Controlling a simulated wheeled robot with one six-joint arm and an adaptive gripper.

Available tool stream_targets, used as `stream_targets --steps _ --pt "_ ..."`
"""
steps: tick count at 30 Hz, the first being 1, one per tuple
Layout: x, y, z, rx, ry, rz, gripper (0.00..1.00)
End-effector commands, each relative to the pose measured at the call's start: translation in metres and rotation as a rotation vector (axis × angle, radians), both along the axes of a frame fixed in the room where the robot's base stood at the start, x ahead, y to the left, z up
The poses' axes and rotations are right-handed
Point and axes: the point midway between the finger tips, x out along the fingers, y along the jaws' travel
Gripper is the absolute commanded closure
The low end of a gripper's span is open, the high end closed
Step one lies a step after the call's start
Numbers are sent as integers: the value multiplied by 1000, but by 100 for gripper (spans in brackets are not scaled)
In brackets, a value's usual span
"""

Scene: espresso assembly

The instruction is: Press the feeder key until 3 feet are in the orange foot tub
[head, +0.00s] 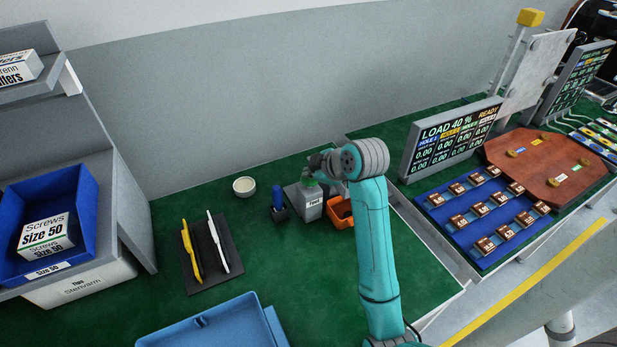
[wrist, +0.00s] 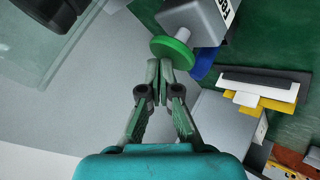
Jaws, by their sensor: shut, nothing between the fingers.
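The grey feeder (head: 311,204) stands on the green bench with a dark label on its front. Its round green key shows in the wrist view (wrist: 174,52), on a short post on the feeder body (wrist: 205,18). My gripper (wrist: 160,68) is shut and empty, its fingertips right at the key's rim; I cannot tell whether they touch it. In the head view my wrist is above the feeder and hides part of it. The orange foot tub (head: 333,217) sits just right of the feeder, partly behind my arm. I cannot make out any feet inside.
A blue holder (head: 281,213) and a white bowl (head: 244,186) stand left of the feeder. A dark mat (head: 198,282) with a yellow and a white tool lies further left. A blue tray (head: 220,325) is in front. A display (head: 450,137) stands to the right.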

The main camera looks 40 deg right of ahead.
Motion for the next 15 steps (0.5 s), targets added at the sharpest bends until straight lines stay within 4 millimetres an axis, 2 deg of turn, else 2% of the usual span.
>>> stream_targets --steps 15 --pt "0 0 -6 0 1 0 100"
